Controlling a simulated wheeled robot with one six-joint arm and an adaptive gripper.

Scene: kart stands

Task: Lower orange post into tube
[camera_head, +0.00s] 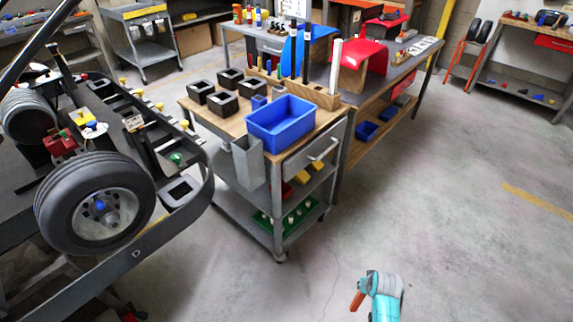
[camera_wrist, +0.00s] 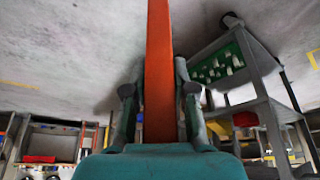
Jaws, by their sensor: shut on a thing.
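My gripper (camera_wrist: 159,92) is shut on the orange post (camera_wrist: 159,50) in the wrist view. The post runs from between the fingers out past the top edge of that view, so its far end is not seen. In the head view, a teal part of my arm is low on the right, and a short piece of orange (camera_head: 357,301) beside it looks like the post. A grey open-topped square tube (camera_head: 248,163) stands at the front left corner of the cart, well apart from my gripper. I cannot tell whether this is the task's tube.
The cart (camera_head: 328,128) carries a blue bin (camera_head: 282,137), several black square blocks and a wooden holder with tall rods. A green tray (camera_head: 315,205) is on its lower shelf. A black kart with a tyre (camera_head: 60,200) stands at left. The floor at right is clear.

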